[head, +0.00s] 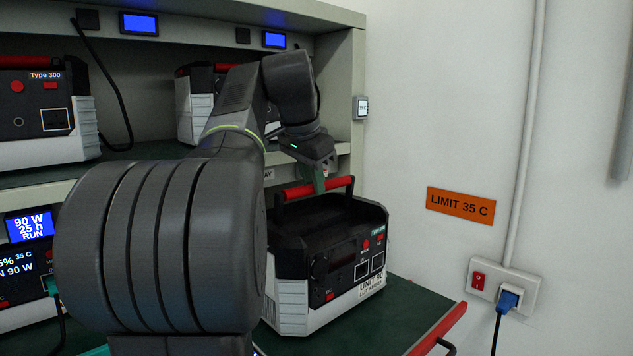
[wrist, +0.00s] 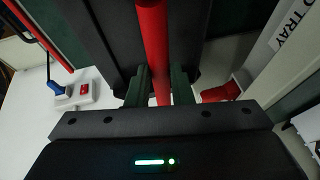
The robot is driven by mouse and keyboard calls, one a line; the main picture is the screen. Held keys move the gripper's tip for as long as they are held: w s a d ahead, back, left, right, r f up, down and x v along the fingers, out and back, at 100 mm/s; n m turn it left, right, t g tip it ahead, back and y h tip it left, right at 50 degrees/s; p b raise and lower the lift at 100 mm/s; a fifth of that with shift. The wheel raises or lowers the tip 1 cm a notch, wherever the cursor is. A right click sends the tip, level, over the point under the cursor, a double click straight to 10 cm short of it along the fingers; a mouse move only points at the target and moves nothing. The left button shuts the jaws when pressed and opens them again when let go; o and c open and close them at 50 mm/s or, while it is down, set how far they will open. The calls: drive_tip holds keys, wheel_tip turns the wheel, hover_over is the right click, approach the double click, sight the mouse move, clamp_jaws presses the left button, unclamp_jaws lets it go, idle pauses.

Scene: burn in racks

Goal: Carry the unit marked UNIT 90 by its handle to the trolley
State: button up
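A black and white unit (head: 330,265) with a red top handle (head: 292,192) stands upright at the middle right in the head view.
A grey rack (head: 345,75) holds other units, one marked Type 300 (head: 40,112) at the upper left. The white wall at right carries an orange LIMIT 35 C sign (head: 460,204) and a socket (head: 505,287) with a blue plug. My arm hides much of the lower shelf.

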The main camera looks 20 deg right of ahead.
drive_tip(key=shift+w+a, duration=0.2)
drive_tip(key=shift+w, duration=0.25)
drive_tip(key=o, duration=1.8)
drive_tip(key=shift+s, duration=0.1)
drive_tip(key=shift+o, duration=0.2)
drive_tip(key=shift+v, duration=2.5)
drive_tip(key=x, duration=0.5)
drive_tip(key=shift+d, duration=0.1)
drive_tip(key=shift+s+d+f, duration=0.1)
drive_tip(key=shift+s+d, duration=0.15)
drive_tip(key=shift+s, duration=0.4)
